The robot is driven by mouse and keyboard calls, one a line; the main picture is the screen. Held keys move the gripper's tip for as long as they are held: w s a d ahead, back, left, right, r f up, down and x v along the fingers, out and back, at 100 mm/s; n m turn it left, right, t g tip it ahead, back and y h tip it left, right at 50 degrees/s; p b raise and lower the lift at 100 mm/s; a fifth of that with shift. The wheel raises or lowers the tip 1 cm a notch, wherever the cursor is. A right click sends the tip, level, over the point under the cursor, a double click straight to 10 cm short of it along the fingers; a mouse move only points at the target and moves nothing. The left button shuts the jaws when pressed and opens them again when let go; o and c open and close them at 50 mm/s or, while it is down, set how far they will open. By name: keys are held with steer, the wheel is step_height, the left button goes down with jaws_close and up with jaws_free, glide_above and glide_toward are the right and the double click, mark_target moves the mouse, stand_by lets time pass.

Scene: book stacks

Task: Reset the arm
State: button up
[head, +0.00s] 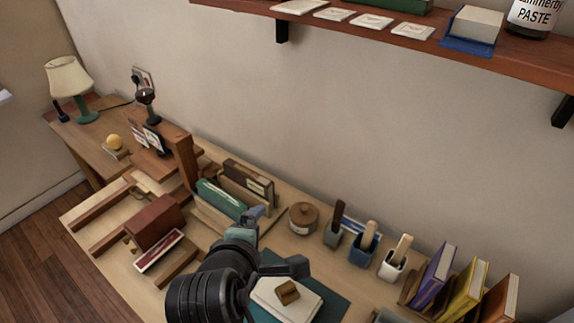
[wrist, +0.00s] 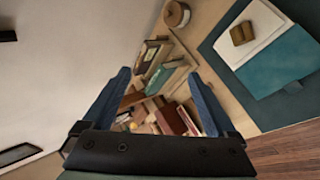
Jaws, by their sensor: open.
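My gripper (wrist: 158,105) is open and empty in the wrist view, its two blue fingers spread wide apart. Beyond the fingers, books and wooden blocks on the table show at a distance, not touched. In the head view my dark arm rises from the bottom middle, and my gripper (head: 258,216) is above the table near the green book (head: 220,198). The arm hides part of the table behind it.
The wooden table (head: 125,262) holds a brown book (head: 155,222), a round lidded pot (head: 303,218), brush holders (head: 364,249) and upright books (head: 432,277). A white book (head: 272,300) lies on a teal mat. A shelf (head: 350,38) overhangs the back; a lamp (head: 68,78) stands left.

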steer(key=w+d+r+m+t+y, duration=0.15)
steer(key=r+m+t, duration=0.3)
steer(key=r, duration=0.85)
steer(key=w+d+r+m+t, duration=0.15)
steer(key=r+m+t, duration=0.3)
steer(key=r, duration=0.95)
steer(key=s+d+r+m+t, duration=0.1)
steer(key=s+r+m+t, duration=0.3)
steer(key=r, duration=0.6)
steer(key=s+d+r+m+t, duration=0.1)
steer(key=s+r+m+t, duration=0.2)
steer(key=s+r, duration=0.4)
step_height(320, 180, up, 4)
steer(key=shift+s+r+m+t, duration=0.1)
steer(key=shift+s+m+t, duration=0.25)
steer(key=shift+t, duration=0.45)
steer(key=shift+d, duration=0.1)
